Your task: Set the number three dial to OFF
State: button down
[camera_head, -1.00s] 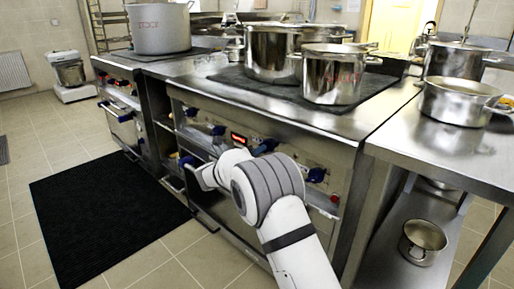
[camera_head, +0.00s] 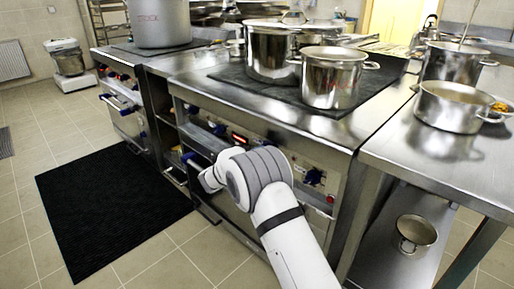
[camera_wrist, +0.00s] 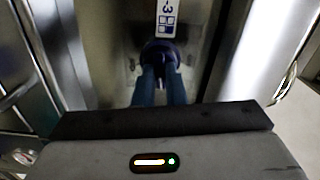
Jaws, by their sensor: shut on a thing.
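The number three dial (camera_wrist: 160,52) is a dark blue knob on the metal front panel, at the upper middle of the wrist view. A white label (camera_wrist: 167,17) with a 3 and small blue squares sits just above it. My gripper (camera_wrist: 161,74) has its two blue fingers on either side of the knob and is shut on it. The knob's pointer and the OFF mark cannot be made out. In the head view my white wrist hides the fingers and the held dial at the stove front (camera_head: 250,125).
Other blue knobs (camera_head: 219,129) and (camera_head: 313,176) show along the panel, with a red lit display (camera_head: 239,139) between them. Steel pots (camera_head: 333,78) stand on the stove top. A steel table (camera_head: 440,150) is at right. A black mat (camera_head: 110,205) lies on the floor.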

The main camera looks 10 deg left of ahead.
jog(key=shift+a+r+n+p, duration=0.1)
jog(key=shift+n+p, duration=2.3)
jog(key=shift+n, duration=1.6)
jog(key=shift+a+r+n+p, duration=0.1)
jog(key=shift+n+p, duration=2.3)
jog(key=shift+n, duration=1.6)
jog(key=shift+f, duration=0.1)
jog(key=c, duration=1.5)
grip_release()
jog(key=shift+d+f, duration=0.1)
jog(key=v, duration=0.7)
jog(key=shift+s+a+p, duration=0.25)
jog(key=shift+s+p, duration=0.05)
jog(key=shift+p, duration=0.05)
